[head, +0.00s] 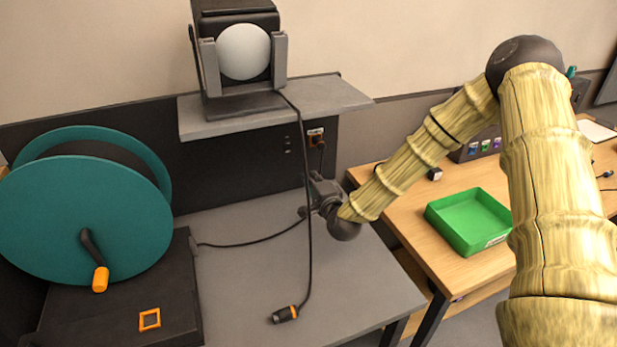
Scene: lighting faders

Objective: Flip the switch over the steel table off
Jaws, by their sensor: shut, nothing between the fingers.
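The grey table (247,297), which looks like the steel one, stands in the middle in front of a dark back panel (235,175). A small orange-brown wall fixture (315,137) is on the panel under the right part of the grey shelf. I cannot tell whether it is a switch or a socket, nor its position. Small dark marks (288,146) are on the panel just left of it. My gripper (316,184) is shut and empty, close to the panel below the fixture. Its fingertips are small and partly hidden, so I cannot tell if they touch anything.
A lamp (243,52) stands on the shelf (340,95). Its cable hangs past my gripper to a connector (285,314) on the table. A teal reel (85,205) stands left. A wooden table (425,225) with a green tray (470,222) is right. The grey table's front is mostly clear.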

